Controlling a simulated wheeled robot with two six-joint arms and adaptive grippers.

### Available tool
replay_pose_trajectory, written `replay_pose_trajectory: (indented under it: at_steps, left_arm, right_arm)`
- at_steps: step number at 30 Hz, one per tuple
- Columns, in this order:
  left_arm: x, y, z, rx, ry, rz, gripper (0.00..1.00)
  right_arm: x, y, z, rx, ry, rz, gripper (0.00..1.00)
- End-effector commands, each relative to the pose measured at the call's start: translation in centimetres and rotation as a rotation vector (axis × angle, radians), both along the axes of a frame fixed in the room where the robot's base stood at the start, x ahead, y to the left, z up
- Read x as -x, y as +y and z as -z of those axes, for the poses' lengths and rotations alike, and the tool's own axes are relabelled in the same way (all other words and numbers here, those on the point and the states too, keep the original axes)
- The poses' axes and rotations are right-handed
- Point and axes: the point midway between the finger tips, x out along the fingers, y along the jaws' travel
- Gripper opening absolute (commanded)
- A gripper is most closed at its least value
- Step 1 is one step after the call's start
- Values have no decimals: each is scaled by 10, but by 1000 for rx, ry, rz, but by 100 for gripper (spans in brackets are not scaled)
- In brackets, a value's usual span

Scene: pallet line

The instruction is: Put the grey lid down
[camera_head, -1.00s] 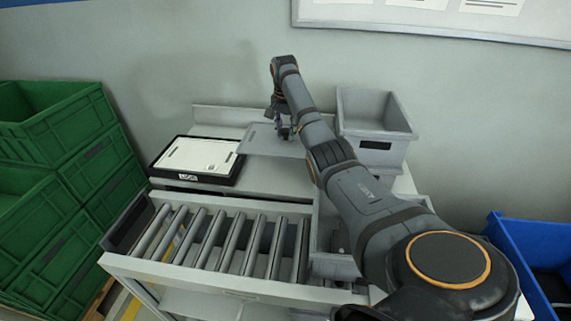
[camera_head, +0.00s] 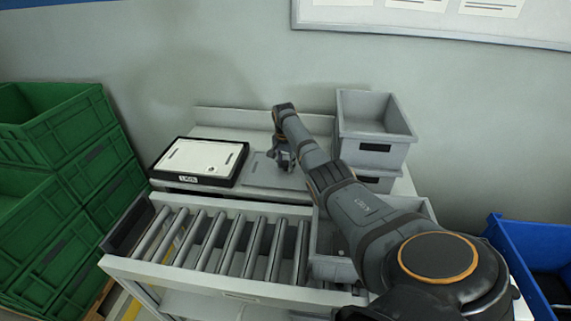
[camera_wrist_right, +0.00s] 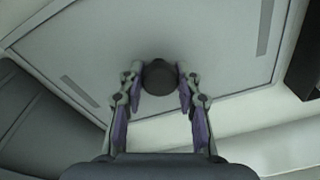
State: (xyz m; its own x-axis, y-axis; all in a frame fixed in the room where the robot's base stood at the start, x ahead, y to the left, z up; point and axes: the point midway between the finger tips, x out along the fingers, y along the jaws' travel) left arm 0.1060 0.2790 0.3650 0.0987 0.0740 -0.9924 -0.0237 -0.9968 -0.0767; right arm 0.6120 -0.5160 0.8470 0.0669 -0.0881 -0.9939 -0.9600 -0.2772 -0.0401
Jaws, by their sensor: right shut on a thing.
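The grey lid (camera_head: 262,174) is a flat panel low over the back table, just right of the black tray. In the head view it looks level and at or very near the table top; I cannot tell if it touches. My right gripper (camera_head: 284,163) is above it, pointing down. In the right wrist view, my right gripper (camera_wrist_right: 160,85) is shut on the round dark knob of the grey lid (camera_wrist_right: 105,45). The arm hides the lid's right part in the head view. My left gripper is not in view.
The black tray (camera_head: 208,184) with a white panel (camera_head: 202,156) stands close left of the lid. Grey bins (camera_head: 373,146) are stacked to the right. A roller conveyor (camera_head: 235,285) and an open grey bin (camera_head: 333,268) are in front. Green crates (camera_head: 62,130) stand left, a blue bin (camera_head: 530,235) right.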

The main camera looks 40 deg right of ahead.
Motion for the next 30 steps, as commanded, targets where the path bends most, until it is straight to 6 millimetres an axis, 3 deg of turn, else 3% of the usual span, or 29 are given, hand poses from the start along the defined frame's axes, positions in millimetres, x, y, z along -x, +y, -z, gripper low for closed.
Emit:
replay_pose_trajectory:
  at_steps: [4, 5, 10, 20, 23, 30]
  left_arm:
    - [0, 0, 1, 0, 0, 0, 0]
    - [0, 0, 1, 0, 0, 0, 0]
    - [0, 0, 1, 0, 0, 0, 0]
    - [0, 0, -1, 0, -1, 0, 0]
    - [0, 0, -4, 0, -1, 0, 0]
    - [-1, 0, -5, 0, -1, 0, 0]
  right_arm:
    - [0, 0, 2, 0, 0, 0, 0]
    - [0, 0, 3, -1, 0, 0, 35]
    - [0, 0, 2, 0, 0, 0, 56]
    - [0, 0, -3, 1, -1, 0, 56]
    - [0, 1, -17, 1, -2, 0, 56]
    - [4, 6, -75, 1, -4, 1, 56]
